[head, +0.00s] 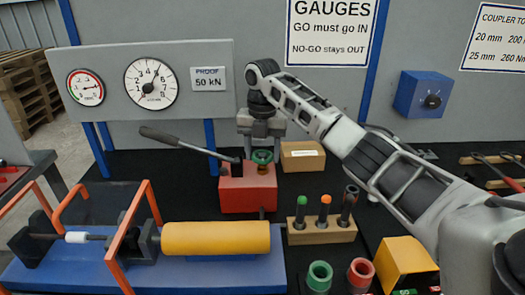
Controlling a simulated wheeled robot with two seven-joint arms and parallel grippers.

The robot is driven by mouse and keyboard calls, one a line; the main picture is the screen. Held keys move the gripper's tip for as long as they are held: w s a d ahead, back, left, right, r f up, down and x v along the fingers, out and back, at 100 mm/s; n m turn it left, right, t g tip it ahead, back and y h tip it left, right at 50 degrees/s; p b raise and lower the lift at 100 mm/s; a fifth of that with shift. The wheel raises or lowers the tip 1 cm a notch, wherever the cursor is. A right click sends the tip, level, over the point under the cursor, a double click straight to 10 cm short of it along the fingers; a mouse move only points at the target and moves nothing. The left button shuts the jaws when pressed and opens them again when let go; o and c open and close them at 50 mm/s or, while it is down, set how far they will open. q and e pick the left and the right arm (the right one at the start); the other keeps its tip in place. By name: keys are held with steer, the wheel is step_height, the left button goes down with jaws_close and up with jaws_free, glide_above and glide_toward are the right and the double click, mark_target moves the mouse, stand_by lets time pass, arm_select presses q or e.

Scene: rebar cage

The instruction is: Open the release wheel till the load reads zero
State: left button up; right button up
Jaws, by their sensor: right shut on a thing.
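The green release wheel (262,157) sits on top of the red hand pump (247,187), beside the pump's long grey lever (188,145). My right gripper (262,142) points down over the wheel and is shut on it; the fingers partly hide the wheel and pump top. The large round load gauge (152,85) is on the grey panel, with its dark needle slanting off zero toward the upper right; the exact reading is too small to tell. A smaller gauge (86,87) with a red band is to its left. My left gripper is out of view.
The yellow cylinder (216,238) lies on a blue bed (200,272) with orange guards (132,235) at front left. A wooden block (321,230) with colour-topped plugs, green (319,276) and red (360,273) rings and a yellow box (404,262) stand front right.

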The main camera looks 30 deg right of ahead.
mark_target(263, 155)
steer(key=shift+w+r, duration=0.1)
steer(key=shift+r, duration=0.1)
steer(key=o, duration=1)
steer(key=shift+f, duration=0.1)
steer(key=shift+c, duration=0.2)
step_height(263, 155, up, 16)
